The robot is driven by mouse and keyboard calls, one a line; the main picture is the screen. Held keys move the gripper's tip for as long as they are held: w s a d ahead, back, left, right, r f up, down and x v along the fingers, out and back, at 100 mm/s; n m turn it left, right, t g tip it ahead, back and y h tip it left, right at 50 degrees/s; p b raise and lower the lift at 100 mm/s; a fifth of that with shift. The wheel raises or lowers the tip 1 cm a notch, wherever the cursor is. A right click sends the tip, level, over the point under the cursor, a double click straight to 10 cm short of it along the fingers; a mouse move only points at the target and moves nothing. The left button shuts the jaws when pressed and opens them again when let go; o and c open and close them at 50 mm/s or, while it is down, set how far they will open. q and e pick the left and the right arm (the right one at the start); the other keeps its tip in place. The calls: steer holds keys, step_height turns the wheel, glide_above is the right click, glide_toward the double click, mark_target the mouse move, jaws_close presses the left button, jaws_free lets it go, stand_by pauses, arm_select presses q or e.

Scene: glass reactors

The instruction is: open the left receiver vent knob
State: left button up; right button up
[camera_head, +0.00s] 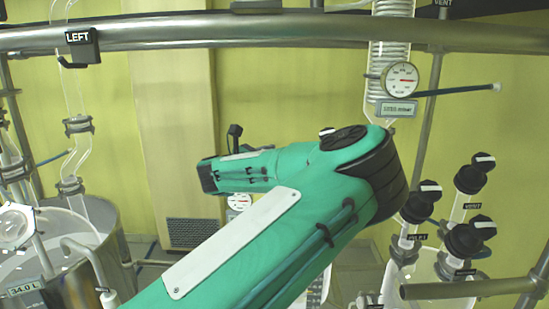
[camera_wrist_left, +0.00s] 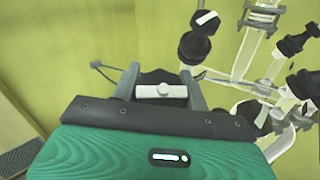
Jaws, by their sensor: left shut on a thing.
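In the left wrist view, a black knob with a white pointer bar (camera_wrist_left: 161,91) sits between the two grey fingers of my left gripper (camera_wrist_left: 160,84). The fingers are closed on its two sides, and the white bar lies across, roughly level in the picture. No label on this knob is readable. In the head view, my green left arm crosses the middle and bends back to the left, and it hides the knob and the fingertips. A black LEFT sign (camera_head: 82,42) hangs from the rail at upper left. My right gripper is in neither view.
Several black knobs with white bars (camera_head: 470,238) stand on glass necks at the right. A pressure gauge (camera_head: 402,79) hangs below a glass coil. A metal rail (camera_head: 290,28) runs across the top. A metal vessel (camera_head: 107,218) and glass tubing stand at left.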

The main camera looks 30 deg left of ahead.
arm_select(q)
steer(key=shift+r, duration=0.2)
steer(key=o, duration=0.8)
steer(key=shift+o, duration=1)
steer(key=shift+w+f, duration=0.1)
steer(key=shift+s+f, duration=0.1)
steer(key=shift+s, duration=0.1)
steer(key=b+v, duration=0.6)
steer(key=v, duration=0.7)
steer(key=shift+s+b, duration=0.2)
steer(key=shift+b, duration=0.15)
